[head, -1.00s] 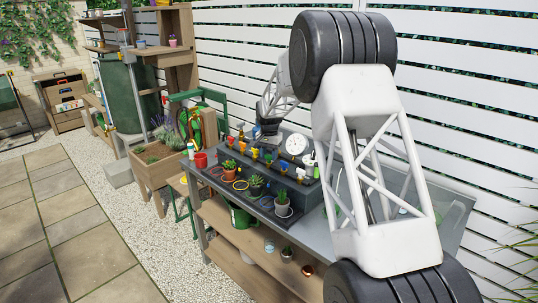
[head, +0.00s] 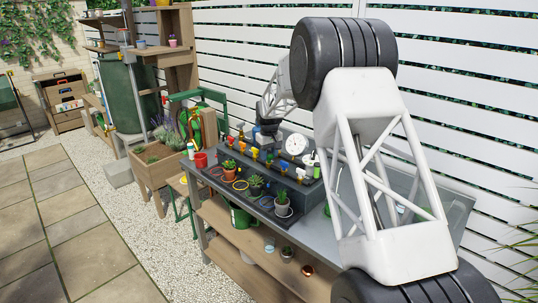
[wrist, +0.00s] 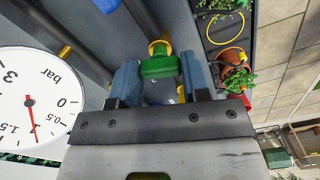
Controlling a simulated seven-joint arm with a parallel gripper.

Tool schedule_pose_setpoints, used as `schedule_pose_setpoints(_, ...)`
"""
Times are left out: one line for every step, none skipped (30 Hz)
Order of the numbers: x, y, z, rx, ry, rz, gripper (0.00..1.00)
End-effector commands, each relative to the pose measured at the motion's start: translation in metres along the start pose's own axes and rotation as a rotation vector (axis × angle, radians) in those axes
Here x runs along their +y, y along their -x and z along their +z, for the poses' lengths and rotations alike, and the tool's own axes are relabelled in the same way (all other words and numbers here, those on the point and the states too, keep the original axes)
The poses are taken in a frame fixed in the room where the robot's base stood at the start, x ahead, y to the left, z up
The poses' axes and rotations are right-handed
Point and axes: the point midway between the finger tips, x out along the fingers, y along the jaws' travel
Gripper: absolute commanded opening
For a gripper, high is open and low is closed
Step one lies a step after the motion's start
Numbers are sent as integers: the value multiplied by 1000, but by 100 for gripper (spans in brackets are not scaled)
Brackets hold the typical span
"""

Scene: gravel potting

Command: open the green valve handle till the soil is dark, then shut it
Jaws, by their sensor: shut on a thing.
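The green valve handle (wrist: 160,67) sits on a brass fitting in the wrist view, between the blue fingers of my gripper (wrist: 160,80). The fingers are shut on it, one on each side. In the head view my gripper (head: 265,138) is at the back of the bench, at the row of valves, and the green handle cannot be made out there. Potted plants also stand along the bench front in the head view (head: 283,208). Their soil is too small to judge for darkness.
A round white pressure gauge (wrist: 32,100) stands close beside my gripper; it also shows in the head view (head: 295,145). Other coloured valve handles line the dark panel. A red cup (head: 201,160) stands at the bench's left end. A white slatted fence (head: 235,60) runs behind.

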Motion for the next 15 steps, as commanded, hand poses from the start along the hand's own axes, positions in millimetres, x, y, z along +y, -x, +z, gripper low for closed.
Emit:
schedule_pose_setpoints(0,1,0,2,38,1,19)
schedule_pose_setpoints(0,1,0,2,63,1,19)
schedule_pose_setpoints(0,1,0,1,95,1,19)
schedule_pose_setpoints(0,1,0,1,118,1,19)
schedule_pose_setpoints(0,0,0,1,139,1,19)
schedule_pose_setpoints(0,0,0,1,167,0,19)
schedule_pose_setpoints(0,0,-1,1,186,1,19)
schedule_pose_setpoints(0,0,-1,1,203,1,19)
schedule_pose_setpoints(0,0,-1,1,225,1,19)
schedule_pose_setpoints(0,0,-1,1,238,1,19)
schedule_pose_setpoints(0,0,-1,1,252,1,19)
schedule_pose_setpoints(0,0,-1,1,266,1,19)
schedule_pose_setpoints(0,0,-1,1,277,1,19)
schedule_pose_setpoints(0,0,-1,1,286,1,19)
schedule_pose_setpoints(0,0,-1,1,295,1,19)
